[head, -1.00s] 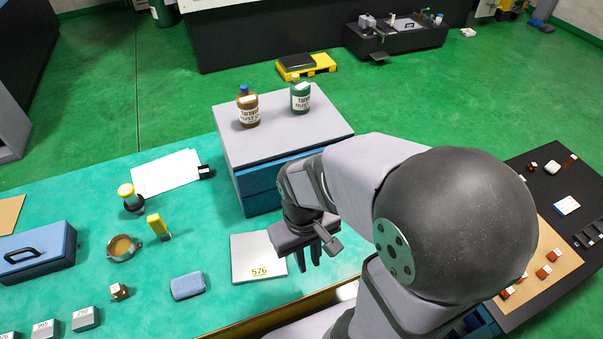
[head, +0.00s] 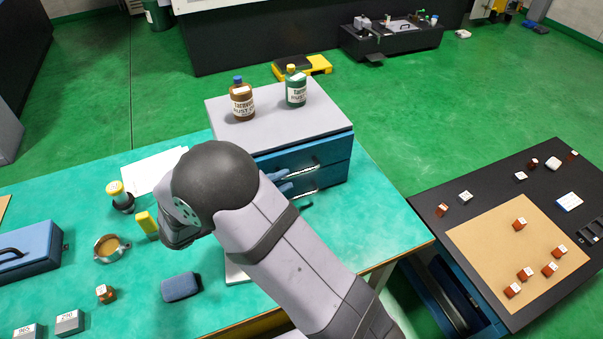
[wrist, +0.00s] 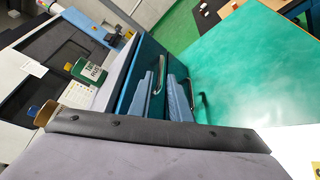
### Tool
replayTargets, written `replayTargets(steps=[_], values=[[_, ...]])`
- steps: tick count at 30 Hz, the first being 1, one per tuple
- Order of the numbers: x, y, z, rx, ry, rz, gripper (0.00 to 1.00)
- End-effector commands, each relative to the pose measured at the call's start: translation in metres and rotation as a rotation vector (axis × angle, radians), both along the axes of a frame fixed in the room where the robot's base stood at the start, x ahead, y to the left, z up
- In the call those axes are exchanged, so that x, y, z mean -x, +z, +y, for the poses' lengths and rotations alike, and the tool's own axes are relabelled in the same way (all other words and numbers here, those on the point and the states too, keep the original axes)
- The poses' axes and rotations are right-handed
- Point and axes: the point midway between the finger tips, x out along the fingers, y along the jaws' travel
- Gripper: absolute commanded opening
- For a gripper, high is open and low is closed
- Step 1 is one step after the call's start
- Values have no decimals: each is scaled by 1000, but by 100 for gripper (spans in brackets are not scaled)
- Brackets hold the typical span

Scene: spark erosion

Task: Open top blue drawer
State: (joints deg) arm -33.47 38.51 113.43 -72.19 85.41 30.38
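The blue cabinet (head: 336,174) stands on the green bench with two stacked drawers, both apparently shut. The top blue drawer (head: 335,153) has a light bar handle (head: 303,170); in the wrist view this upper handle (wrist: 160,72) shows too. The lower drawer (head: 334,176) has a similar handle. My gripper (head: 279,181) is mostly hidden behind my arm. Its bluish fingertips appear slightly apart and empty, just left of the handles. In the wrist view the fingertips (wrist: 177,97) are beside the drawer fronts, close to the lower handle; contact cannot be told.
A brown bottle (head: 242,101) and a green bottle (head: 296,88) stand on the cabinet top. A blue case (head: 180,286), a yellow item (head: 147,223) and a round dish (head: 111,248) lie on the bench (head: 390,235). The bench right of the drawers is clear.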

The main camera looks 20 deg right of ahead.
Motion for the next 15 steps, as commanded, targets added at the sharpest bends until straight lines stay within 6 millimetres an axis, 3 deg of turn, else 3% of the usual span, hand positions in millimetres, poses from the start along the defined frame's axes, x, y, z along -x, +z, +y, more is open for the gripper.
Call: replayTargets(steps=[8, 15], values=[[-4, -2, -13, 0, -4, 2, 17], [-13, -8, -41, 0, -5, 4, 17]])
